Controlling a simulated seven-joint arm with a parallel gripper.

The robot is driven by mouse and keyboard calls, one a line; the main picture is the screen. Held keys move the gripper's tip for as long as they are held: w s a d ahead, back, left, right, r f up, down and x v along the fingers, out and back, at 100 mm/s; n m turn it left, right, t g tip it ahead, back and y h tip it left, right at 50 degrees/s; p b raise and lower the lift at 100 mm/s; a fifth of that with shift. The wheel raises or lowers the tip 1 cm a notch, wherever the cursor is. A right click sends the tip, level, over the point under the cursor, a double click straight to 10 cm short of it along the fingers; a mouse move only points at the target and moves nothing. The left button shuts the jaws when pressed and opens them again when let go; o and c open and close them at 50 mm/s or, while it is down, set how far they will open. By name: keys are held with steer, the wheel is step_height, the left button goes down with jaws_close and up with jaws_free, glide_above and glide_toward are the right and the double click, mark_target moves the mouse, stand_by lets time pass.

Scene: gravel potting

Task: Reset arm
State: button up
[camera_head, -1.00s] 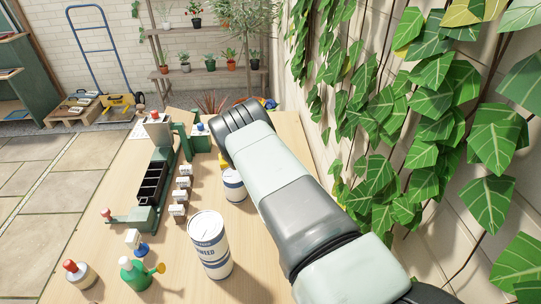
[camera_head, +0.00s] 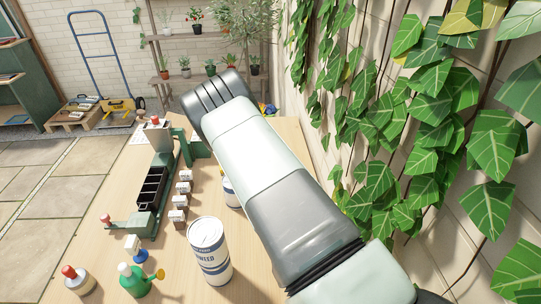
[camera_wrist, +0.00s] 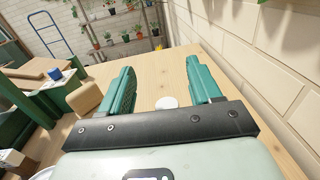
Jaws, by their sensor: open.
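My gripper (camera_wrist: 163,92) shows in the wrist view with its two green fingers wide apart and nothing between them. It is above the far part of the wooden table (camera_wrist: 180,70), with a small white round thing (camera_wrist: 167,102) on the table seen between the fingers. In the head view my arm reaches from the lower right toward the back of the table. The gripper's fingers are hidden behind the arm there.
A green stand with a black compartment tray (camera_head: 152,187) is left of the arm. The ivy wall (camera_head: 430,130) borders the right side.

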stand_by(0.3)
steer(key=s+d+r+m+g+h, duration=0.2)
steer(key=s+r+m+g+h, duration=0.15)
steer(key=r+m, duration=0.4)
steer(key=s+d+r+m+g+h, duration=0.25)
steer(key=r+m+h, duration=0.2)
steer(key=r, duration=0.55)
steer(key=s+d+r+m+g+h, duration=0.2)
steer(key=r+m+h, duration=0.1)
steer(key=r+m, duration=0.5)
steer(key=s+d+r+m+g+y, duration=0.2)
steer(key=s+d+r+m+g, duration=0.15)
steer(key=s, duration=0.55)
steer(key=s+d+r+m+g+y, duration=0.25)
steer(key=s+r+m, duration=0.2)
steer(key=s, duration=0.45)
steer(key=s+a+m+y, duration=0.3)
steer(key=s, duration=0.4)
steer(key=s+a+m+t+y, duration=0.1)
steer(key=s+a+m+y, duration=0.2)
steer(key=s, duration=0.4)
steer(key=shift+a+y, duration=0.4)
steer(key=shift+y, duration=0.35)
steer(key=shift+s, duration=0.1)
